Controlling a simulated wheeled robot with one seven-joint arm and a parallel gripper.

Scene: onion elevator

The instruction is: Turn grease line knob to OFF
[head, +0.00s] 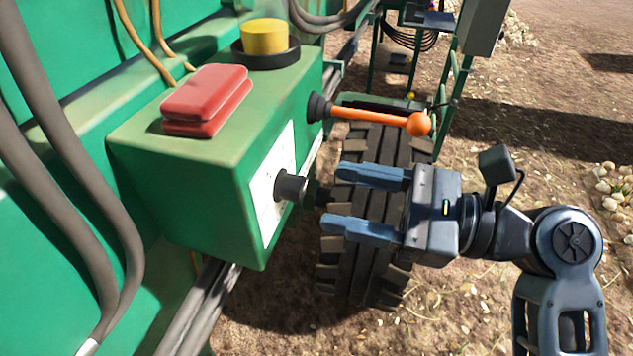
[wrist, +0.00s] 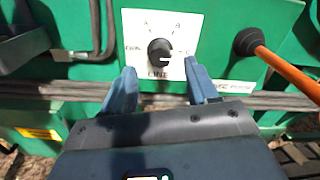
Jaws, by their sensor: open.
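The grease line knob (head: 291,187) sticks out from a white label plate (head: 268,195) on the side of a green box. In the wrist view the knob (wrist: 159,50) is round and black with a pale mark on its right side, toward the letter C. The plate (wrist: 178,22) also shows A, B and LINE; the left label is too small to read surely. My gripper (head: 333,198) is open, its two blue fingers pointing at the knob from the right. In the wrist view my gripper (wrist: 161,78) has its fingertips apart, either side below the knob, seemingly not touching it.
An orange-ended lever (head: 375,117) juts out above my gripper. A red block button (head: 206,100) and a yellow button (head: 264,38) sit on the green box (head: 205,195). Thick hoses (head: 75,190) run at the left. A large tyre (head: 375,270) stands below my gripper; open dirt lies right.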

